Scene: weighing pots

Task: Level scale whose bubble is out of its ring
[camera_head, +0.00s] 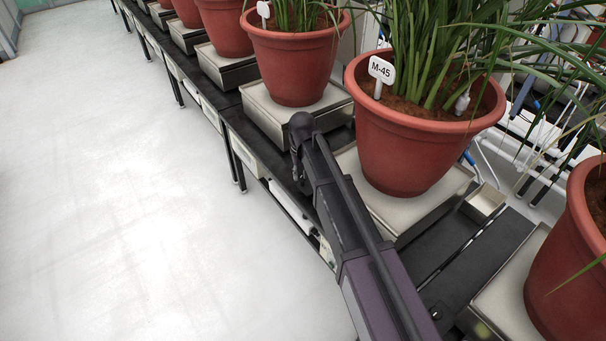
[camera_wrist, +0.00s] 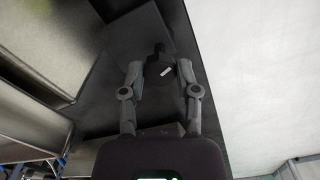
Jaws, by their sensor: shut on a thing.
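In the wrist view my gripper (camera_wrist: 163,70) has its two fingers closed in on either side of a small dark knob (camera_wrist: 161,60) that carries a short white mark. The knob is beside a dark grey block, close to the pale metal side of a scale (camera_wrist: 50,35). In the head view a scale with a pale top plate (camera_head: 396,214) bears a terracotta pot (camera_head: 402,150) labelled M-45. My arm reaches past its left side, and the gripper's end is mostly hidden there. I see no bubble or ring in either view.
More potted scales stand along the dark bench, one behind (camera_head: 283,112) and one at the right edge (camera_head: 508,300). A small metal box (camera_head: 486,203) sits by the M-45 scale. Long leaves overhang the right. The white floor (camera_head: 120,190) at left is clear.

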